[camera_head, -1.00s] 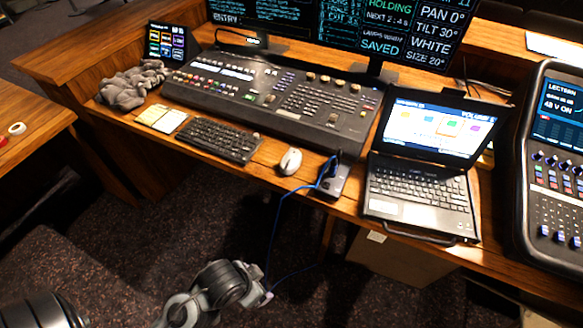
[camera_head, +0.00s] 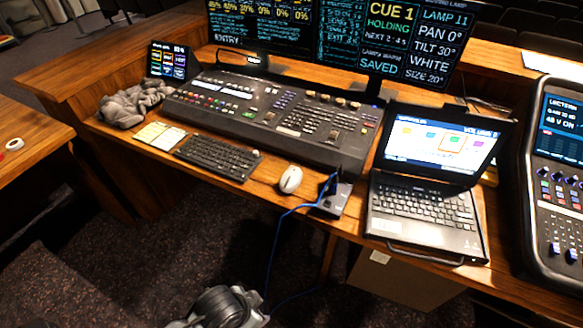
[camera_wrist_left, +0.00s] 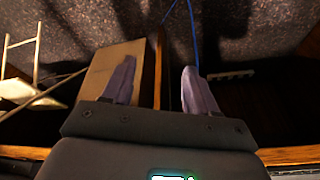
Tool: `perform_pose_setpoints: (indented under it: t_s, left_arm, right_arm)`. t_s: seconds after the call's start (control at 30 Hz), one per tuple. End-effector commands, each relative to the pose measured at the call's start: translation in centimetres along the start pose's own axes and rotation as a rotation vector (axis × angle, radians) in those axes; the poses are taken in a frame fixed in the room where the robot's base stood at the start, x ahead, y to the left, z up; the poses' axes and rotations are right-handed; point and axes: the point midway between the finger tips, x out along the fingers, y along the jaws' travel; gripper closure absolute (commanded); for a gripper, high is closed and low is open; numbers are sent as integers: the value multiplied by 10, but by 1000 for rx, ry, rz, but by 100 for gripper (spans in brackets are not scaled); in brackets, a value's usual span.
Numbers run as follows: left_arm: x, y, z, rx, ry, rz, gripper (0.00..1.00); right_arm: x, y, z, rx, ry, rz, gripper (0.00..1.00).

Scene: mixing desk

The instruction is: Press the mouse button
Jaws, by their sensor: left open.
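The white mouse (camera_head: 290,179) lies on the wooden desk, between the black keyboard and a small dark box with a blue cable. It is not visible in the left wrist view. Part of my left arm (camera_head: 222,308) shows at the bottom edge of the head view, below and in front of the desk, well apart from the mouse. My left gripper (camera_wrist_left: 159,68) is open in the left wrist view, with two grey fingers apart and nothing seen between them. My right gripper is not in view.
The keyboard (camera_head: 217,157) is left of the mouse, the small dark box (camera_head: 335,198) and laptop (camera_head: 424,214) right. The mixing console (camera_head: 272,113) stands behind. A blue cable (camera_head: 275,240) hangs off the desk's front edge. A cardboard box (camera_head: 405,279) stands below.

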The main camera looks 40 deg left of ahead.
Motion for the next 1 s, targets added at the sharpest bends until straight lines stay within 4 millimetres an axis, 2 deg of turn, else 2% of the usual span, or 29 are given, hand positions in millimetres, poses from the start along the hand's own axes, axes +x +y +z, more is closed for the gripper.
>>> perform_pose_setpoints:
  t_s: [0.03,0.37,1.0]
  left_arm:
    - [0,0,0,0,0,0,50]
    - [0,0,0,0,-1,0,100]
    - [1,0,0,0,-2,0,100]
  right_arm:
    - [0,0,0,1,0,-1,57]
    - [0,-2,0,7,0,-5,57]
    - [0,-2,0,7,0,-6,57]
